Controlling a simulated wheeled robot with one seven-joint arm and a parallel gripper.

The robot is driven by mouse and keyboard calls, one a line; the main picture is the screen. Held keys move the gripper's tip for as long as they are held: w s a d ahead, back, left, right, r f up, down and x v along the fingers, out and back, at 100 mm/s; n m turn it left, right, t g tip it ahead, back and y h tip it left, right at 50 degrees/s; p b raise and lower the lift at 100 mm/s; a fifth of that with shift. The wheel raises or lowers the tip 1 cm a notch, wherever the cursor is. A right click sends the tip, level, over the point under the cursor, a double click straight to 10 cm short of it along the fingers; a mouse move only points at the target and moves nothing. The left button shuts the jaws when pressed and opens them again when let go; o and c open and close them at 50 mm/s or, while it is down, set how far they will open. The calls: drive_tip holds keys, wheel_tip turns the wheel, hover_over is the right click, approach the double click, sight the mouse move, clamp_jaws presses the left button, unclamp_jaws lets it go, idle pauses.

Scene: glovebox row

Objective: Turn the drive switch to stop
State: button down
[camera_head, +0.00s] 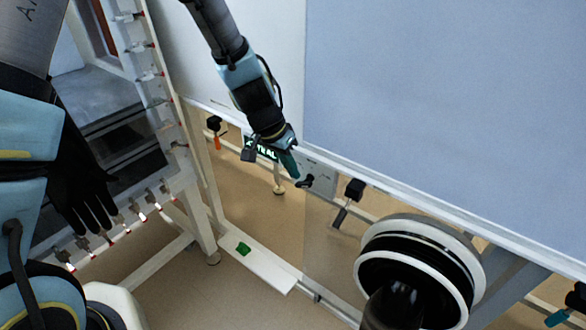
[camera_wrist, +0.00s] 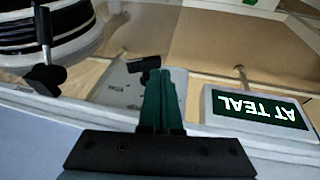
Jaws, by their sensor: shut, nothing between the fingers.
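The drive switch appears to be a small black knob (camera_head: 305,181) on a grey plate (camera_head: 322,172) below the large panel's lower edge. In the wrist view the black knob (camera_wrist: 144,64) stands on the plate (camera_wrist: 118,88), just beyond the fingertips. My gripper (camera_head: 291,168) is shut and empty, with its teal fingers pointing down at the knob. The fingers also show in the wrist view (camera_wrist: 166,75). Their tips are very close to the knob; I cannot tell whether they touch. The knob's markings are too small to read.
A green sign with white letters (camera_wrist: 255,108) sits beside the plate. A black block with a grey lever (camera_head: 350,192) is to the right, and one with an orange lever (camera_head: 214,130) to the left. A round black-and-white port (camera_head: 420,265) stands at lower right.

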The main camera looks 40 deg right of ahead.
drive_tip(key=shift+s+f, duration=0.2)
drive_tip(key=shift+f, duration=0.2)
drive_tip(key=shift+f+g+b, duration=0.25)
drive_tip(key=shift+g+b, duration=0.05)
drive_tip(key=shift+b, duration=0.45)
drive_tip(key=shift+f+b, duration=0.1)
drive_tip(key=shift+b, duration=0.2)
drive_tip(key=shift+f+g+h+b, duration=0.3)
drive_tip(key=shift+f+g+b, duration=0.25)
drive_tip(key=shift+b, duration=0.5)
drive_tip(key=shift+w+n+g+h+b, duration=0.15)
drive_tip(key=shift+n+g+h+b, duration=0.15)
drive_tip(key=shift+g+b, duration=0.7)
drive_tip(key=shift+g+h+b, duration=0.3)
drive_tip(key=shift+g+b, duration=0.45)
drive_tip(key=shift+g, duration=0.1)
